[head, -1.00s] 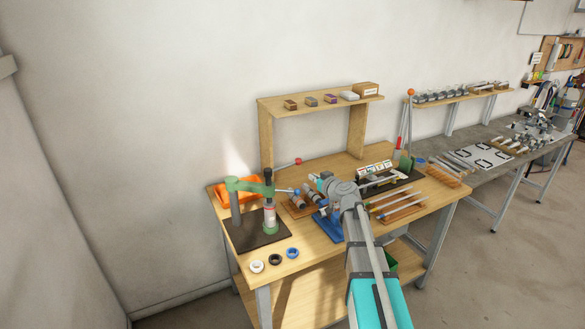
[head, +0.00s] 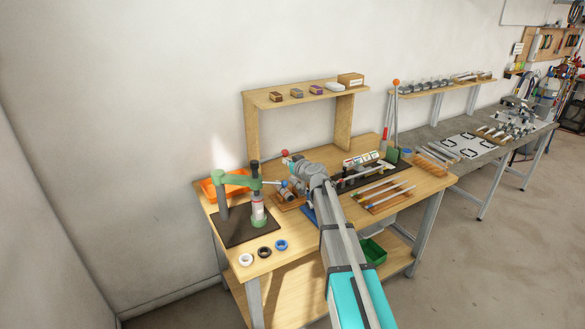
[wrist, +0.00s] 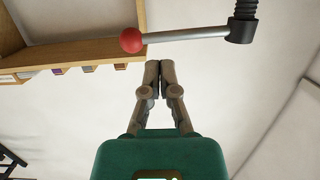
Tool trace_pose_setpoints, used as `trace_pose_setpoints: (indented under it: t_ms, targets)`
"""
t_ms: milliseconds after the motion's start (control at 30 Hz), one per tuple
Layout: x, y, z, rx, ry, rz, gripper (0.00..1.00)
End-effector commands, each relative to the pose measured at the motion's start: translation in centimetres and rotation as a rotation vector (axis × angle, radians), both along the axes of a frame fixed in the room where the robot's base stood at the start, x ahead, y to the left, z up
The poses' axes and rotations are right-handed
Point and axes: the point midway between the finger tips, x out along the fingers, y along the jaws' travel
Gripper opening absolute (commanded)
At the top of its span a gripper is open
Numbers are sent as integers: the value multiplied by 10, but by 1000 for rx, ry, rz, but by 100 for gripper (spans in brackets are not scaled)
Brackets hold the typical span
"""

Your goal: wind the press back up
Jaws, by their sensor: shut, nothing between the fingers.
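The press (head: 236,178) has a green arm and column and stands on a dark base plate at the left of the bench. A black screw (head: 255,168) rises from its top. In the wrist view its metal handle bar (wrist: 185,36) runs from the screw's hub to a red ball (wrist: 130,40). The ball also shows in the head view (head: 284,153). My gripper (wrist: 160,64) is shut and empty, its tips just below the bar in the picture, close to the ball. A narrow gap shows between them.
An orange bin (head: 212,187) stands behind the press. White, black and blue rings (head: 263,252) lie along the front edge. A wooden shelf (head: 300,96) stands behind. Trays of rods (head: 385,195) and a lever tool (head: 394,150) are to the right.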

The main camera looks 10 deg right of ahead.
Motion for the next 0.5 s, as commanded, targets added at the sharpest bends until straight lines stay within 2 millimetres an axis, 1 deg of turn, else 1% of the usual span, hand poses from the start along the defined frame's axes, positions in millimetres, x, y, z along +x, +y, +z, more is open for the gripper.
trace_pose_setpoints:
  t_ms: [33, 200, 333, 500]
  targets:
    - [11, 3, -3, 0, 0, 1, 0]
    - [30, 10, -7, 1, -1, 0, 0]
    - [40, 15, -9, 1, 0, 0, 0]
    - [45, 18, -10, 0, 0, 1, 0]
